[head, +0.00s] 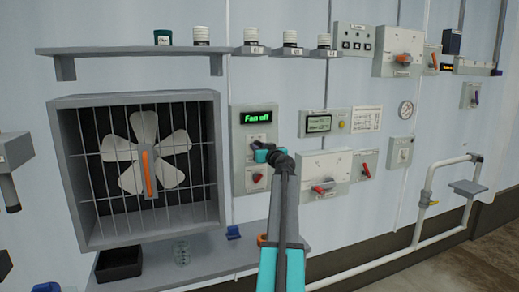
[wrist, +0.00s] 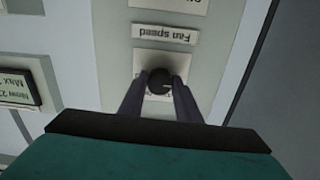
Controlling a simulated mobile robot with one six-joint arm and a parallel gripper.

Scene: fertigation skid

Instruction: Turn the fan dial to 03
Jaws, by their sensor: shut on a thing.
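The fan dial (wrist: 159,80) is a small dark round knob under a "Fan speed" label, which appears upside down in the wrist view. My gripper (wrist: 158,90) is shut on the dial, with one finger on each side of it. In the head view my gripper (head: 262,150) is at the fan panel (head: 240,118), and it hides the dial. A green display (head: 258,117) above it seems to read "Fan off". The dial's scale marks are too small or covered to read.
A caged fan (head: 145,155) is left of the panel. A red-handled switch (head: 257,178) sits just below my gripper. A box with a red lever (head: 323,188) is close on the right. A shelf (head: 190,262) with a black bin (head: 119,264) runs below.

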